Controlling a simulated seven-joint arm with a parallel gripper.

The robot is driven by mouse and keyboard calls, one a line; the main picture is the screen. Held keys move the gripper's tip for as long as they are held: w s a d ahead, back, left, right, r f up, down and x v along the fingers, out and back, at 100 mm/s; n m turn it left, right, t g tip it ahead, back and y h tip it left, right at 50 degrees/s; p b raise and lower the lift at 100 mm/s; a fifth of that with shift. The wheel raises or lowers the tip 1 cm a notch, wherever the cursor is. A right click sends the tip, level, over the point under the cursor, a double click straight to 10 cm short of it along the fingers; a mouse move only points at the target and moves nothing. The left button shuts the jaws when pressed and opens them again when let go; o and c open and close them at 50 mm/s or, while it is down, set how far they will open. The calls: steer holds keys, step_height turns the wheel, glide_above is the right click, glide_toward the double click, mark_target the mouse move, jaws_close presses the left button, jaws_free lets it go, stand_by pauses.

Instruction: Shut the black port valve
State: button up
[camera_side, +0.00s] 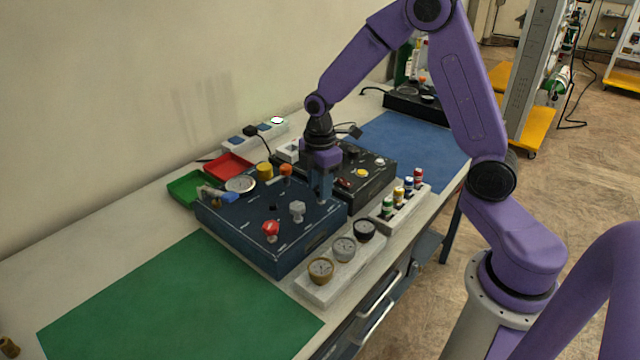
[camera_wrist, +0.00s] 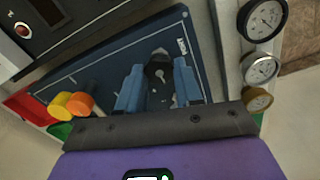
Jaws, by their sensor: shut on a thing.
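The blue panel (camera_side: 245,222) lies on the bench and also shows in the wrist view (camera_wrist: 100,75). My gripper (camera_side: 324,199) points down at the panel's far right part. In the wrist view, its blue fingers (camera_wrist: 158,88) stand on both sides of the black port valve (camera_wrist: 157,68) and are shut on it. A small pale part shows on the valve between the fingers. In the side view the fingers hide this valve. A red valve (camera_side: 270,229) and a grey valve (camera_side: 297,209) stand nearer the panel's front.
Orange (camera_side: 286,170) and yellow (camera_side: 264,169) knobs stand by the panel's back edge. A black box (camera_side: 375,180) lies right behind my gripper. Several gauges (camera_side: 345,246) sit on a white rack in front. Red (camera_side: 228,166) and green (camera_side: 186,188) trays are left. The green mat (camera_side: 180,305) is clear.

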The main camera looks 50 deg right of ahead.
steer(key=m, duration=0.4)
steer(key=shift+m, duration=0.4)
steer(key=m, duration=0.4)
steer(key=shift+d, duration=0.1)
steer(key=m, duration=0.5)
steer(key=shift+w, duration=0.1)
steer(key=shift+d+m, duration=0.1)
steer(key=shift+m, duration=2.1)
steer(key=o, duration=1)
steer(key=shift+o, duration=0.2)
steer(key=shift+r, duration=0.15)
step_height(320, 180, up, 17)
